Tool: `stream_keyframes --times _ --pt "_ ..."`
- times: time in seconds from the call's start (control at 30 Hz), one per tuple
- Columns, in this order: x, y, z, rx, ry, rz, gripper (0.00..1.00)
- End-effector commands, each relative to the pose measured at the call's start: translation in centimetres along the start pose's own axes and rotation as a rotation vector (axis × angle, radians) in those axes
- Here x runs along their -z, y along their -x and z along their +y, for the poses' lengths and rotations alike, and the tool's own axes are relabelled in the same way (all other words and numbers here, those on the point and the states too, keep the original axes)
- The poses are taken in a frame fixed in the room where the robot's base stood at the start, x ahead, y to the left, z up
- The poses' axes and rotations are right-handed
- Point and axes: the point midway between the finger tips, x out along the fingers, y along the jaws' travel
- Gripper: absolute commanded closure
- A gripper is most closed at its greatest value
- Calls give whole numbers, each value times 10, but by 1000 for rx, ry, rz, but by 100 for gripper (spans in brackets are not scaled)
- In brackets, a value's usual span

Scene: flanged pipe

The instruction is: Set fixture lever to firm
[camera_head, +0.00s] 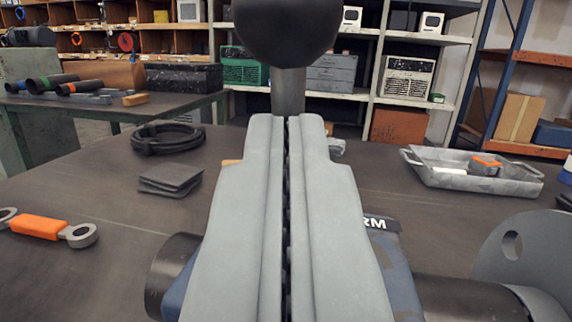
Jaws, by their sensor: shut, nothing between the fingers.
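The fixture lever shows as a round black knob (287,30) on a grey upright stem (288,90) at the top centre of the head view. My gripper (286,120) points away from the camera, with its two grey fingers together and nothing between them. Its fingertips overlap the lower stem in the picture; I cannot tell if they touch it. The blue fixture (400,277) is partly hidden below my fingers, with a label ending in "RM" (381,223) at its right. A dark pipe (470,298) lies through it, with a grey flange (530,255) at the right.
An orange-handled wrench (40,227) lies on the table at left. A cable coil (168,138) and dark folded pads (170,179) lie behind. A metal tray (475,176) with small items stands at right. Shelves (345,95) fill the background.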

Motion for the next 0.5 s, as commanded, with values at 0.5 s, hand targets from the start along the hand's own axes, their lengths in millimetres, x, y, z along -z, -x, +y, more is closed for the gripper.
stream_keyframes --times 0.5 --pt "9 -21 4 0 -60 -294 100"
